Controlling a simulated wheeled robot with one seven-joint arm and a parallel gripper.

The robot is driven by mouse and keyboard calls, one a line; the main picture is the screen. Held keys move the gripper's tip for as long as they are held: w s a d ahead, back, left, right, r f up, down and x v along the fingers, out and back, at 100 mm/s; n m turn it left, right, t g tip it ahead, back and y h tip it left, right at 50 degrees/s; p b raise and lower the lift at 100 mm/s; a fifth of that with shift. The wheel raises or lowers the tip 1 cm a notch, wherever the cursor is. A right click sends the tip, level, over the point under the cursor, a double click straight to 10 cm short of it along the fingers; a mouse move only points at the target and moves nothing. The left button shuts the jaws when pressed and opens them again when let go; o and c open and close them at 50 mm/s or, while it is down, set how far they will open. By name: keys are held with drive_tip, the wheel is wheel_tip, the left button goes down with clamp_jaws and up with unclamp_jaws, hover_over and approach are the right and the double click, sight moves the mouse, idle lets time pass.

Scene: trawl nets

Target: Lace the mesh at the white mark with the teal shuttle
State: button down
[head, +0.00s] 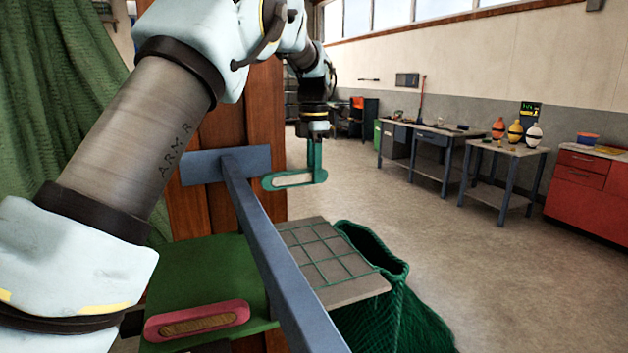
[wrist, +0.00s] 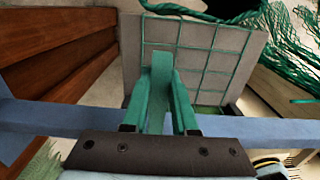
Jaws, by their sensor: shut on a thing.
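My gripper (head: 316,166) is shut on the teal shuttle (head: 288,181), which lies roughly level with a pale wound middle. In the wrist view my gripper's green fingers (wrist: 160,92) close on the shuttle (wrist: 160,70), seen end-on. The mesh (head: 331,257) is a green cord grid over a grey board, below the shuttle in the head view and apart from it. The wrist view shows the mesh (wrist: 205,50) beyond the fingertips, partly covered by the shuttle and fingers. I cannot make out the white mark in either view.
A blue bar (head: 268,243) crosses in front of the board. A pink-red shuttle (head: 152,328) lies on a green shelf (head: 205,265) at the lower left. Dark green netting (head: 395,310) hangs beyond the board. Workbenches (head: 430,132) and a red cabinet (head: 590,190) stand farther right, past open floor.

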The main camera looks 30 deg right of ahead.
sight(278, 173)
drive_tip(key=shift+r, duration=0.85)
drive_tip(key=shift+a, duration=0.1)
drive_tip(key=shift+w+a+f+b, duration=0.15)
drive_tip(key=shift+a+b, duration=0.55)
drive_tip(key=shift+a, duration=0.5)
drive_tip(key=shift+w+a+b, duration=0.2)
drive_tip(key=shift+a+b, duration=0.3)
drive_tip(key=shift+a, duration=1.1)
drive_tip(key=shift+w+a+b, duration=0.2)
drive_tip(key=shift+a+b, duration=0.3)
drive_tip(key=shift+a, duration=1.1)
drive_tip(key=w+a+b, duration=0.1)
drive_tip(key=a+b, duration=0.1)
drive_tip(key=a, duration=1.2)
drive_tip(key=shift+w+a, duration=0.3)
drive_tip(key=shift+a, duration=0.1)
